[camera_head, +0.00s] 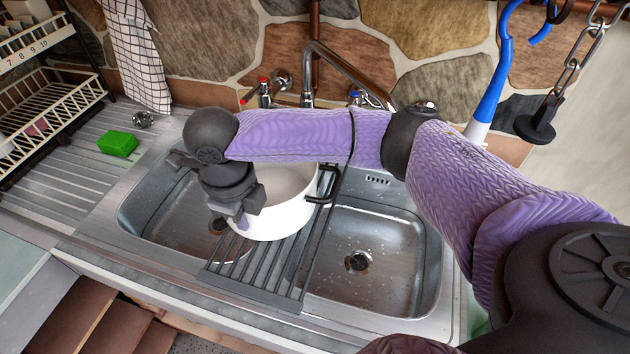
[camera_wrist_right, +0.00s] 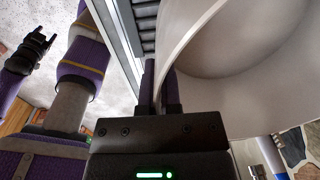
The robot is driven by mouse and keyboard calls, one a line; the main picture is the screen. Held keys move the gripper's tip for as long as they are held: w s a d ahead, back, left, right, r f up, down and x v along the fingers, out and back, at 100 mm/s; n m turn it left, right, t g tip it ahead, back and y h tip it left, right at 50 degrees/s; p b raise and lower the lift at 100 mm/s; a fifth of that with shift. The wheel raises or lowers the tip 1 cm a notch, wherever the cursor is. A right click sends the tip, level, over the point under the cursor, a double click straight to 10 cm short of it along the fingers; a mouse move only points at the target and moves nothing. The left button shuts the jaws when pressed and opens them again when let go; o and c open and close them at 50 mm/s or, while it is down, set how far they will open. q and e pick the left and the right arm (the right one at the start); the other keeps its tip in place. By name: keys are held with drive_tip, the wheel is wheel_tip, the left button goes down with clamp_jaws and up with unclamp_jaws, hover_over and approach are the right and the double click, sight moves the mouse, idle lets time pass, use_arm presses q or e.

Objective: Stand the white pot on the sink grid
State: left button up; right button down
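The white pot (camera_head: 285,215) is upright over the far part of the dark slatted sink grid (camera_head: 262,270), with a black handle at its right. I cannot tell whether its base touches the grid. My right gripper (camera_head: 243,222) is at the pot's near left side. In the right wrist view its fingers (camera_wrist_right: 160,92) sit on either side of the pot's rim (camera_wrist_right: 185,35), close together, shut on the wall. The grid lies across the middle of the double sink (camera_head: 385,255). My left gripper (camera_wrist_right: 38,48) shows small in the right wrist view, away from the pot; its opening is unclear.
A tap (camera_head: 335,62) stands behind the pot, partly hidden by my right arm. A green sponge (camera_head: 118,143) and dish rack (camera_head: 50,105) are on the left drainer. A blue-handled brush (camera_head: 495,80) and chain (camera_head: 572,70) are at the right. The right bowl is empty.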

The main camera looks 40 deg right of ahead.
wheel_tip(320, 180, down, 10)
drive_tip(key=shift+w+a+f+b, duration=0.1)
drive_tip(key=shift+w+a+b, duration=0.05)
drive_tip(key=shift+b, duration=1)
use_arm(q)
drive_tip(key=shift+w+a+f, duration=0.1)
drive_tip(key=shift+a+f, duration=0.15)
drive_tip(key=shift+f, duration=0.3)
drive_tip(key=shift+w+a+f, duration=0.1)
drive_tip(key=shift+a+f, duration=0.1)
drive_tip(key=shift+f, duration=0.3)
drive_tip(key=shift+s+d, duration=0.1)
drive_tip(key=shift+d, duration=0.2)
use_arm(e)
drive_tip(key=c, duration=0.8)
unclamp_jaws()
use_arm(q)
drive_tip(key=r+p, duration=0.2)
drive_tip(key=shift+a+r+p, duration=0.25)
drive_tip(key=shift+a+p, duration=0.1)
use_arm(e)
drive_tip(key=r, duration=1.2)
drive_tip(key=shift+s+a+r, duration=0.1)
drive_tip(key=shift+s+a, duration=0.1)
use_arm(q)
drive_tip(key=shift+d, duration=0.15)
